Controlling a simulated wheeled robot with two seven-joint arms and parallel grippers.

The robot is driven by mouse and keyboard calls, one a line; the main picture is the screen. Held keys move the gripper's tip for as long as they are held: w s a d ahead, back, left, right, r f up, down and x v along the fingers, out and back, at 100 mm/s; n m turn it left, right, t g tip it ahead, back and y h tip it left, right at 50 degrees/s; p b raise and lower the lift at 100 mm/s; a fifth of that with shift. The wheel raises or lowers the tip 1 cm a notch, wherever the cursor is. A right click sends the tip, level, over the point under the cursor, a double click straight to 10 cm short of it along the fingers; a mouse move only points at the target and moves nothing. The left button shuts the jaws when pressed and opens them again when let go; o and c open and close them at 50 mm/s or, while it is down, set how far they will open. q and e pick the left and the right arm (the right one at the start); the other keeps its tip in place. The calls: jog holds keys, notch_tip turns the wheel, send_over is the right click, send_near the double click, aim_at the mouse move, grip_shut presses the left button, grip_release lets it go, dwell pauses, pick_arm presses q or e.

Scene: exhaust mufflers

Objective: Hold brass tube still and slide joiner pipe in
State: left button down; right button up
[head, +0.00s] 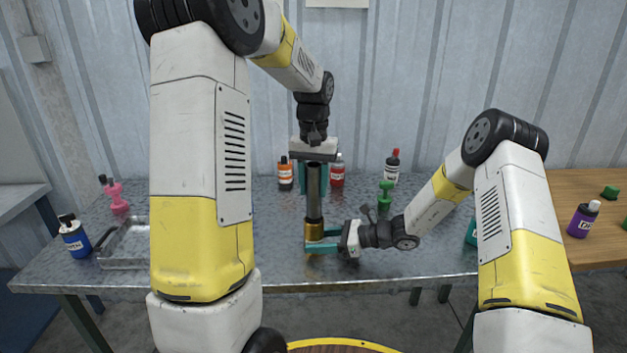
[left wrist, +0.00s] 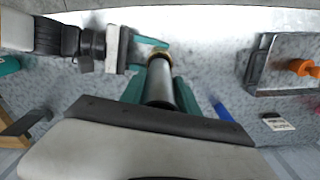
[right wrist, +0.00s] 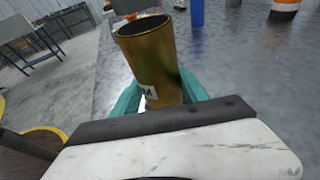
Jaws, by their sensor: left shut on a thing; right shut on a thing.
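The dark grey joiner pipe (head: 314,200) hangs upright in my left gripper (head: 315,177), which is shut on it. The brass tube (head: 314,231) stands below it near the table's front, with my right gripper (head: 322,241) shut on its side. In the head view the pipe's lower end lines up with the tube's top. In the right wrist view the brass tube (right wrist: 150,60) shows a dark open mouth, with a grey piece (right wrist: 134,5) just above it, apparently apart. The left wrist view looks down along the pipe (left wrist: 160,85) toward the brass rim (left wrist: 160,55).
A metal tray (head: 125,262) and a blue bottle (head: 74,238) are at the left. A green piece (head: 385,195) stands near my right arm.

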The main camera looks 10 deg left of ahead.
aim_at(313, 165)
pick_arm(q)
jog(key=shift+f, duration=2.25)
jog(key=shift+f, duration=0.3)
jog(key=shift+f, duration=1.2)
jog(key=c, duration=0.8)
grip_release()
notch_tip(313, 165, up, 12)
